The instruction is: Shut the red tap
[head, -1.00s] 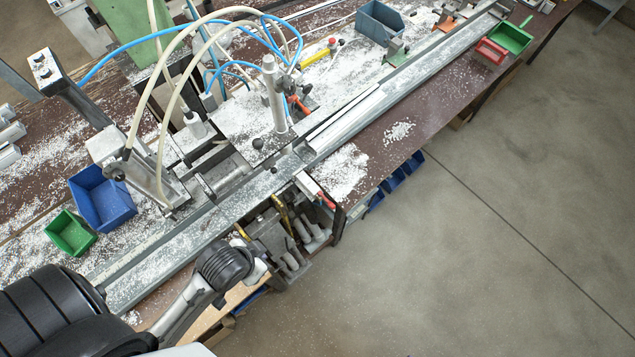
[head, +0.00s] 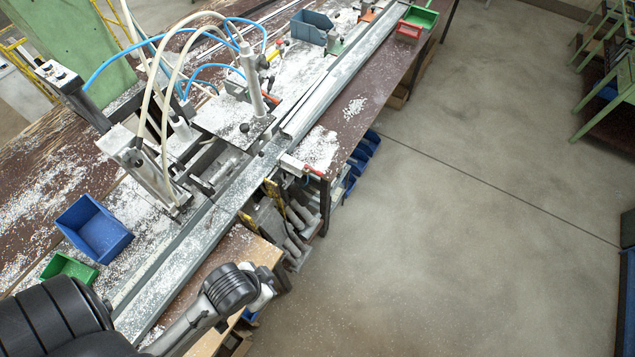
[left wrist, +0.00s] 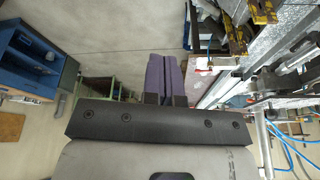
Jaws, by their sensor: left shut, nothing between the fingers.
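A small red handle (head: 314,169) shows at the bench's front edge, on the end of a pale fitting, in the head view. It looks like the red tap, but it is too small to tell its position. A small red part on a white fitting (left wrist: 203,68) also shows in the left wrist view, right of the fingers. My left gripper (left wrist: 165,76) is shut and empty, its purple-grey fingers together and apart from the fitting. In the head view my left arm is at the lower left, below the handle, and its fingertips cannot be made out. My right gripper is not in view.
A metal rail (head: 225,205) runs along the bench, with a clamp fixture and hoses behind it. Tools hang below the front edge (head: 290,220). Blue bins (head: 366,143) hang under the bench. A blue bin (head: 94,228) stands at left.

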